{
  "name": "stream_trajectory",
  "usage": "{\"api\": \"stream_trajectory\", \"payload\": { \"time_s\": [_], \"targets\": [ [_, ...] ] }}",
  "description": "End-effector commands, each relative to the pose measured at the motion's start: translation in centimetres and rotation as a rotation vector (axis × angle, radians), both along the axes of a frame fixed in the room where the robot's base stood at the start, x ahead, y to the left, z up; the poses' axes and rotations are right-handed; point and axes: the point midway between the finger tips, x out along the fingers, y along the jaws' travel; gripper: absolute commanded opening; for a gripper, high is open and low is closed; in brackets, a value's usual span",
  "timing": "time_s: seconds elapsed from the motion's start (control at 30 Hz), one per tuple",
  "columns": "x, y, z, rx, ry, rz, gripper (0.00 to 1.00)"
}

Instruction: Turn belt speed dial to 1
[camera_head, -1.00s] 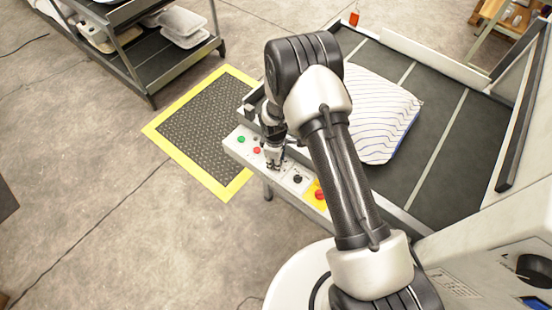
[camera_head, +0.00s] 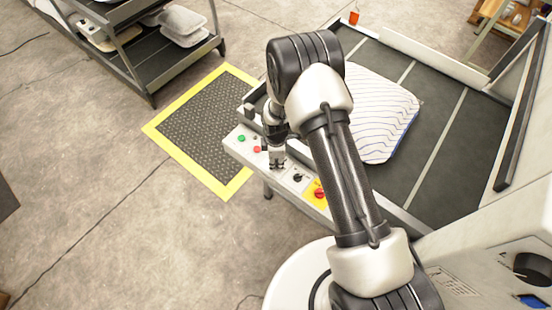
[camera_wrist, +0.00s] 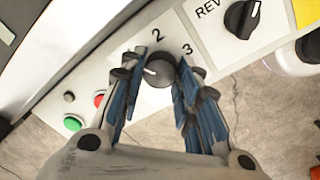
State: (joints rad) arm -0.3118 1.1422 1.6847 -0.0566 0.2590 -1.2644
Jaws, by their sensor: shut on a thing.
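The belt speed dial (camera_wrist: 158,72) is a dark round knob on the white control panel (camera_wrist: 78,75), with the numbers 2 and 3 printed above it in the wrist view. Its pale pointer mark is toward the left of the picture; the number 1 is not visible. My gripper (camera_wrist: 162,68) has its blue-padded fingers on both sides of the dial and is shut on it. In the head view my gripper (camera_head: 277,163) is down at the panel and hides the dial.
A black REV selector (camera_wrist: 241,18) is to the right of the dial. Green (camera_wrist: 73,122) and red (camera_wrist: 100,99) buttons are to the left. A red knob on yellow (camera_head: 319,193) is farther along the panel. A striped pillow (camera_head: 380,115) lies on the belt (camera_head: 450,150).

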Motion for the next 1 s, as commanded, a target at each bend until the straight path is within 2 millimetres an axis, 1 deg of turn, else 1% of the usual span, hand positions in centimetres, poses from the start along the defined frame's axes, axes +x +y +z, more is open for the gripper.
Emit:
{"api": "stream_trajectory", "payload": {
  "time_s": [0.13,0.17,0.43,0.7,0.8,0.87,0.97,1.0],
  "targets": [
    [0.0,0.0,0.0,0.0,0.0,-0.001,0.06],
    [0.0,0.0,0.0,0.0,0.0,-0.001,0.32],
    [0.0,0.0,0.0,0.0,0.0,-0.001,0.5],
    [0.0,0.0,0.0,0.0,0.0,-0.001,0.51],
    [0.0,0.0,0.3,0.0,-0.001,-0.001,0.51],
    [0.0,0.0,0.8,0.0,-0.002,-0.001,0.51],
    [0.0,0.0,2.4,0.001,-0.004,-0.001,0.51],
    [0.0,0.1,3.3,0.001,-0.005,-0.002,0.51]
  ]
}}
